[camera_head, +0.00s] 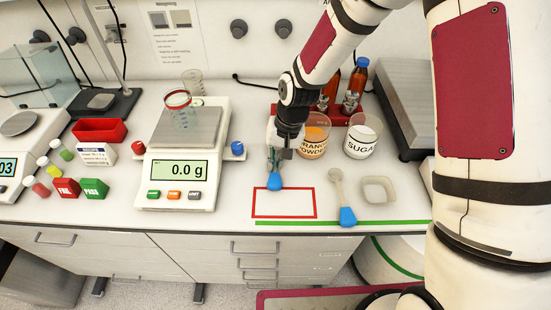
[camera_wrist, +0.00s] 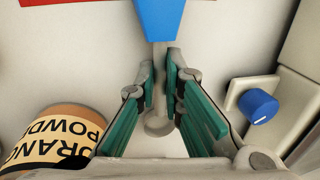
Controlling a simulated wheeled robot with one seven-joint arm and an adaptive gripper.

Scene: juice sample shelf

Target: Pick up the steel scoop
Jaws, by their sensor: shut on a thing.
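The steel scoop has a blue handle (camera_head: 274,181) and a grey neck and bowl. In the head view its handle end shows just below my gripper (camera_head: 279,158), at the top edge of the red outlined rectangle (camera_head: 284,217). In the wrist view the blue handle (camera_wrist: 160,18) points to the top and the small round bowl lies between the finger pads. My gripper (camera_wrist: 160,72) is shut on the scoop's neck. My gripper hides most of the scoop in the head view. I cannot tell whether it touches the table.
A pale scoop with a blue handle (camera_head: 347,216) lies to the right, beside a pale square dish (camera_head: 379,190). The orange powder jar (camera_head: 312,148) and sugar jar (camera_head: 360,146) stand close behind. A scale (camera_head: 181,170) reading 0.0 g with a glass on it is left.

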